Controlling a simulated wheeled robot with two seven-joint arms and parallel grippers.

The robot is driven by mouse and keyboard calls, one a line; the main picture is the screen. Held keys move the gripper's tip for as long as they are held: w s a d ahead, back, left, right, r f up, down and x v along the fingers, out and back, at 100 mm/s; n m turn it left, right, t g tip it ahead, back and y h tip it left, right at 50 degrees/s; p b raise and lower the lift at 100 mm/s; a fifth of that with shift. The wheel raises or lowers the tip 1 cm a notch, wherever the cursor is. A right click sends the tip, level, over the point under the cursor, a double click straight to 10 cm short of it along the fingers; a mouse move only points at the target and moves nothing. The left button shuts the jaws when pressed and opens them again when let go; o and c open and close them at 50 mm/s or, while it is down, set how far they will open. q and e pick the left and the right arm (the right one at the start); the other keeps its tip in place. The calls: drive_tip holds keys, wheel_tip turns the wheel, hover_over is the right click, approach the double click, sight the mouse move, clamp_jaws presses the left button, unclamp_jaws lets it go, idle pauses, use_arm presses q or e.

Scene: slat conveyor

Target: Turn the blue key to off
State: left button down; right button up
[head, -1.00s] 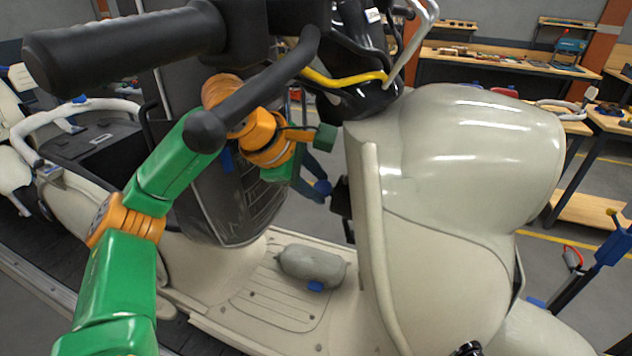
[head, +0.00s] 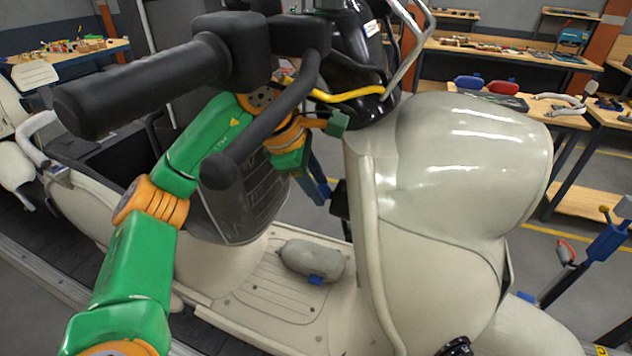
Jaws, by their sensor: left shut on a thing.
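The cream scooter (head: 445,195) stands before me, with its black handlebar grip (head: 140,85) and lever across the upper left. A black lock housing (head: 340,200) sits on the inner side of its front shield. My left arm reaches behind the lever. My left gripper (head: 320,188) has narrow blue fingers pointing down and right to the housing, shut on a small blue piece at their tips, which looks like the blue key. The key's exact turn angle is too small to read, and fingers and key blend together. My right gripper is not in view.
A grey bag (head: 310,260) with a blue tag lies on the scooter's footboard (head: 262,300). The handlebar and lever (head: 265,120) hang close over my left forearm. Workbenches (head: 510,50) stand behind, and a blue stand (head: 600,250) is at the right.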

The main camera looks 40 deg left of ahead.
use_arm(q)
drive_tip(key=shift+w+d+r+g, duration=0.1)
drive_tip(key=shift+w+g, duration=0.1)
drive_tip(key=shift+g, duration=0.6)
drive_tip(key=c, duration=1.5)
unclamp_jaws()
drive_tip(key=shift+s+r+n+g, duration=0.15)
drive_tip(key=shift+s+n+g, duration=0.15)
drive_tip(key=shift+s, duration=0.1)
drive_tip(key=shift+o, duration=1.3)
drive_tip(key=shift+s+r+h, duration=0.2)
drive_tip(key=shift+s+h, duration=0.1)
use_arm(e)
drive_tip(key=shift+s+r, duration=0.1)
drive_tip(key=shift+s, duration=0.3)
use_arm(q)
drive_tip(key=o, duration=1.2)
drive_tip(key=shift+r, duration=0.1)
drive_tip(key=shift+w+r, duration=0.1)
